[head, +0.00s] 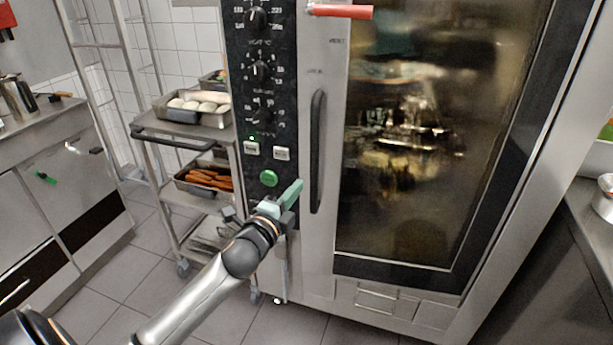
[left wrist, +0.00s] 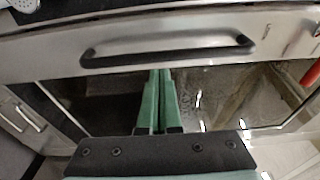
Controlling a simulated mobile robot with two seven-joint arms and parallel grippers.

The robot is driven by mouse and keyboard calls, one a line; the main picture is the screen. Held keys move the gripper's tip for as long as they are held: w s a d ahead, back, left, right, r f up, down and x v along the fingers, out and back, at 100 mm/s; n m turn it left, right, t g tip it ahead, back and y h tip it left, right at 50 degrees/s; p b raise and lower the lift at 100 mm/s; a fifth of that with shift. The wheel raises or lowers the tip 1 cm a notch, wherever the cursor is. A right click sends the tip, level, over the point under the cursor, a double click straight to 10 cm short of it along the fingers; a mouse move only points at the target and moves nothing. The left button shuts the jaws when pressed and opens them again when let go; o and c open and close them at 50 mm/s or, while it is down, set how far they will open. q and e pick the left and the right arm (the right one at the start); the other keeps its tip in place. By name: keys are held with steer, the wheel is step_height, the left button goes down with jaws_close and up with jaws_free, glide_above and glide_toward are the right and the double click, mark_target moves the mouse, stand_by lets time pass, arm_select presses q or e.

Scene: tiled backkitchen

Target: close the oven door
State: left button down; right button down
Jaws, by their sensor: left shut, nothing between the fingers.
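The oven door (head: 430,165) is a large dark glass pane in a steel frame. It looks flush with, or very near, the oven front; I cannot tell whether a small gap remains. Its black bar handle (head: 317,150) stands upright on the left frame and also crosses the left wrist view (left wrist: 165,50). My left gripper (head: 297,188) has green fingers, shut together and empty, just left of the handle's lower part. In the left wrist view the fingertips (left wrist: 160,74) point at the door just beside the handle; contact cannot be told. My right gripper is not in view.
The black control panel (head: 262,110) with knobs and a green button (head: 268,178) is left of the door. A red lever (head: 340,11) juts out above. A trolley (head: 190,135) with food trays stands left. Steel counters flank both sides. Tiled floor is free in front.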

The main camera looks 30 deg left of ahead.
mark_target(312, 169)
arm_select(q)
steer(key=shift+w+a, duration=0.2)
steer(key=shift+w, duration=1.3)
steer(key=shift+w+a, duration=0.15)
steer(key=shift+w, duration=1.3)
